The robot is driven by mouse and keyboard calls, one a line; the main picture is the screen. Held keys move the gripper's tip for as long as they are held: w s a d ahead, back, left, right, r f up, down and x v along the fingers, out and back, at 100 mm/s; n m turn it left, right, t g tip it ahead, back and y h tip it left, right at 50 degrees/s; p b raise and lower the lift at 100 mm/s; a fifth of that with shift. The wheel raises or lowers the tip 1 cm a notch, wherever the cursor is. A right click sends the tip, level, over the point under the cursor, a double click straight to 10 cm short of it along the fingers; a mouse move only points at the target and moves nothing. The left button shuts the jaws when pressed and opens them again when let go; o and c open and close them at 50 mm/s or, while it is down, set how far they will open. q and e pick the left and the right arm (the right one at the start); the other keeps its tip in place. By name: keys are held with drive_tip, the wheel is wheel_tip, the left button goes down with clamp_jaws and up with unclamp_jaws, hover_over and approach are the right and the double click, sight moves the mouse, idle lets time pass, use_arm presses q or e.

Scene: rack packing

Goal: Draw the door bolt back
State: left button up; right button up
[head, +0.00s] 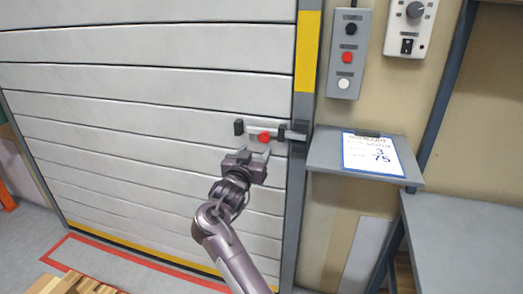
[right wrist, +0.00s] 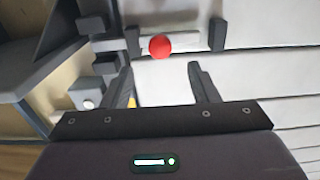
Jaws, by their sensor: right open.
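The door bolt (head: 252,130) is a light bar held between dark brackets on the white slatted door (head: 150,100), near its right edge. Its red knob (head: 264,137) faces me. In the right wrist view the red knob (right wrist: 160,46) lies ahead of the fingertips, between the two dark brackets. A dark keeper (head: 296,132) is on the grey door post, just right of the bolt. My right gripper (head: 255,152) is open and empty, just below the knob and apart from it. It also shows in the right wrist view (right wrist: 160,80). My left gripper is not in view.
A grey shelf (head: 322,160) with a clipboard sheet (head: 372,154) juts out right of the post. A button box (head: 348,55) and a switch box (head: 410,28) hang above it. A grey table (head: 470,235) stands at right, and a wooden pallet (head: 70,285) lies at lower left.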

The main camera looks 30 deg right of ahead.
sight(263, 139)
drive_tip(key=x, duration=0.7)
drive_tip(key=shift+w+d+p, duration=0.2)
drive_tip(key=shift+p, duration=0.2)
clamp_jaws()
